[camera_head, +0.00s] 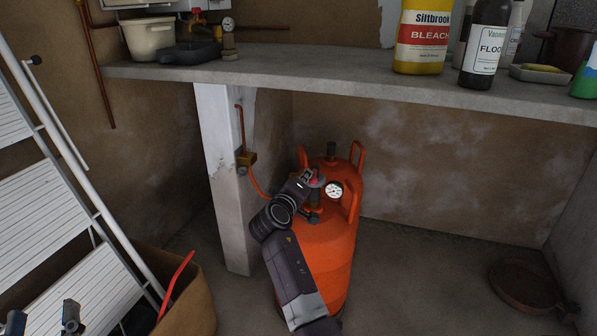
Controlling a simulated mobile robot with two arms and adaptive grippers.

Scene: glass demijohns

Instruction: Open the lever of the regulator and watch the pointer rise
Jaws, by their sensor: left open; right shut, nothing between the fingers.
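The orange gas cylinder (340,245) stands upright on the floor under the shelf. The regulator (314,196) sits on top of it, partly hidden by my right gripper. A round white-faced gauge (333,189) is on its right side; its pointer is too small to read. A small red part (314,181), apparently the lever, shows at the regulator's top. My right gripper (306,178) is shut and empty, its fingertips right beside this red part; I cannot tell whether they touch. My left gripper (43,317) is open and empty at the bottom left corner, far from the cylinder.
A concrete shelf (270,72) with bottles, a pot and a pan runs above the cylinder. A white pillar (228,180) with a copper pipe stands left of it. A white stepladder (50,215) and a brown bin (190,305) fill the left. Floor right of the cylinder is mostly clear.

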